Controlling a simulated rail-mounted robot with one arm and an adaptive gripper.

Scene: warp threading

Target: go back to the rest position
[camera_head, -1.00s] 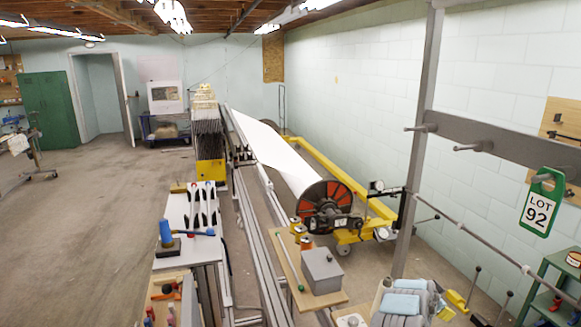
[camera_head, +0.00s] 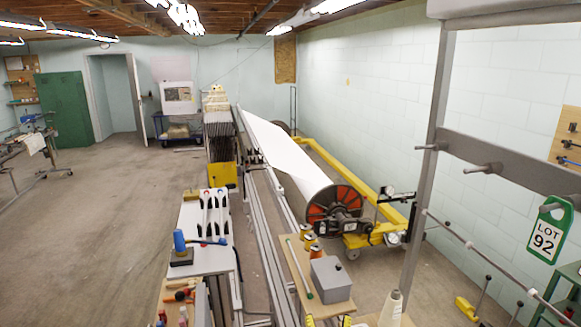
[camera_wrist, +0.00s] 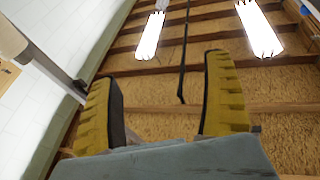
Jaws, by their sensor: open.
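My gripper (camera_wrist: 160,95) shows in the wrist view with two yellow ribbed fingers spread wide apart. Nothing is between them. It points up at the wooden ceiling, with two lit lamps beyond the fingertips. In the head view the gripper is not visible. A grey part crosses the top right corner of the head view; I cannot tell what it is.
A green LOT 92 tag (camera_head: 548,232) hangs from a pegged rail (camera_head: 520,165) at right. A warp beam (camera_head: 333,206), a grey box (camera_head: 330,279) on a wooden shelf and a white tool table (camera_head: 188,217) stand ahead. The left floor (camera_head: 100,235) is open.

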